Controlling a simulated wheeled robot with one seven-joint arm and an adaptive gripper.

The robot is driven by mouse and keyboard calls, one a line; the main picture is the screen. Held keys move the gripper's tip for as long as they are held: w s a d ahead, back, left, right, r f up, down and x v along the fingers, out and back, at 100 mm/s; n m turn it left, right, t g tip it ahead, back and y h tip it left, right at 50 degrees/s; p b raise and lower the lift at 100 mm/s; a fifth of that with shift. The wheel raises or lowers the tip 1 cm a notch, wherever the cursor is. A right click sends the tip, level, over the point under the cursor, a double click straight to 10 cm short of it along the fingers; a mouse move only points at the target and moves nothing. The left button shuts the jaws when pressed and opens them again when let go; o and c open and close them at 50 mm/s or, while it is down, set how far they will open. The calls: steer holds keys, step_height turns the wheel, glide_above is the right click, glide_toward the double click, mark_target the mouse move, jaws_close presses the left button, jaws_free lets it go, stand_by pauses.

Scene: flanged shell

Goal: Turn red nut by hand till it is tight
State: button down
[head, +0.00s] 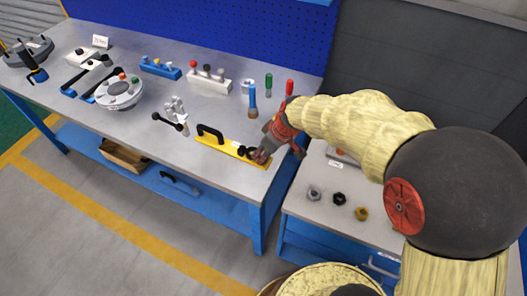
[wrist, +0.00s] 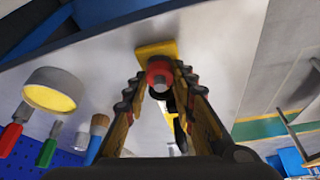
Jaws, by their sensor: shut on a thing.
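In the wrist view the red nut (wrist: 158,66) shows as a red ring with a grey middle, between my fingertips, with a dark part just below it. My gripper (wrist: 160,88) is shut on it. A yellow plate (wrist: 150,49) lies right behind the nut. In the head view my gripper (head: 262,156) is low over the right end of the yellow plate (head: 212,141), which carries a black handle (head: 210,132) and dark knobs (head: 243,151). There the gripper hides the nut, and I cannot tell how tightly it is seated.
A round white flange (head: 119,94) with coloured knobs stands to the left on the grey bench (head: 135,133). Upright tools, among them a blue-handled brush (head: 253,101), stand close behind my gripper. A lower side table (head: 318,214) on the right holds several loose nuts.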

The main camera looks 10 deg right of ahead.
steer(key=c, duration=1.5)
jaws_free()
steer(key=shift+o, duration=0.2)
steer(key=v, duration=1.2)
steer(key=shift+s, duration=0.1)
